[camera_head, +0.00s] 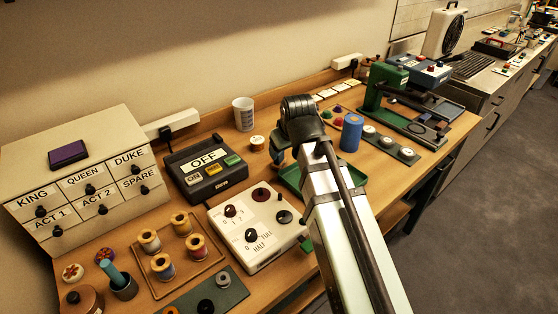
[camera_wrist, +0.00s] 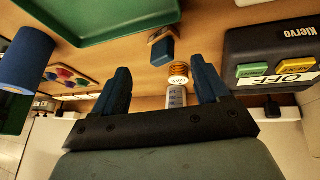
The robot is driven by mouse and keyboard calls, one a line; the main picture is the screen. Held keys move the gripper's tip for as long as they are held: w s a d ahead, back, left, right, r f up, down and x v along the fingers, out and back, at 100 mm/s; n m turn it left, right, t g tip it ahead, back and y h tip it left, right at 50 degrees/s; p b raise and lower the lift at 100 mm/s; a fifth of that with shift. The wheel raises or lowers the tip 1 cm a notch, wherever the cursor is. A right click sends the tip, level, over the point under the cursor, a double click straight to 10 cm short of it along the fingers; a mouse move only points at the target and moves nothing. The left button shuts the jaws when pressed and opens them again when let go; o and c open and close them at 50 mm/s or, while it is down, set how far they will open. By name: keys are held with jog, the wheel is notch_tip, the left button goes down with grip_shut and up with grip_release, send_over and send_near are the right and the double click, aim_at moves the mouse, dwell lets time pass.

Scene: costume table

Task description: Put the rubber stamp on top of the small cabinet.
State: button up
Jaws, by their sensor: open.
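A small block with a wooden part and a blue part (camera_wrist: 162,52), which looks like the rubber stamp, stands on the wooden table in the wrist view. It is beyond my fingertips, roughly between them, and apart from them. I cannot pick it out in the head view, where my arm covers that area. My gripper (camera_wrist: 161,66) is open with nothing between its blue fingers; in the head view the fingers are largely hidden. The small beige cabinet (camera_head: 118,158) with labelled drawers stands at the left in the head view. A purple pad (camera_head: 68,152) lies on its top.
A green tray (camera_wrist: 100,20) is close to the block. A dark OFF switch box (camera_head: 205,165), a white mug (camera_head: 243,113), a small round jar (camera_head: 257,143) and a blue cylinder (camera_head: 351,132) stand around. A white knob panel (camera_head: 258,225) lies in front. The cabinet's top is otherwise bare.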

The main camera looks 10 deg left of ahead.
jog(key=w+d+r+m+y, duration=0.1)
jog(key=d+r+m+y, duration=0.35)
jog(key=m, duration=1.05)
jog(key=w+d+r+m+y, duration=0.1)
jog(key=d+r+m+y, duration=0.4)
jog(key=m, duration=1)
jog(key=y, duration=0.1)
send_near(282, 155)
jog(key=d, duration=0.3)
jog(key=shift+s+r, duration=0.1)
jog(key=shift+r, duration=0.2)
jog(key=shift+w+a+f+g, duration=0.2)
jog(key=shift+a+f+g, duration=0.1)
jog(key=shift+a+f, duration=0.1)
jog(key=x, duration=0.7)
jog(key=shift+a, duration=0.3)
jog(key=shift+s+a+r+x, duration=0.1)
jog(key=shift+r+x, duration=0.05)
jog(key=shift+x, duration=0.75)
jog(key=shift+s+a+r+x, duration=0.1)
jog(key=shift+x, duration=0.75)
jog(key=shift+a+r+x, duration=0.1)
jog(key=shift+r+x, duration=0.05)
jog(key=shift+x, duration=0.75)
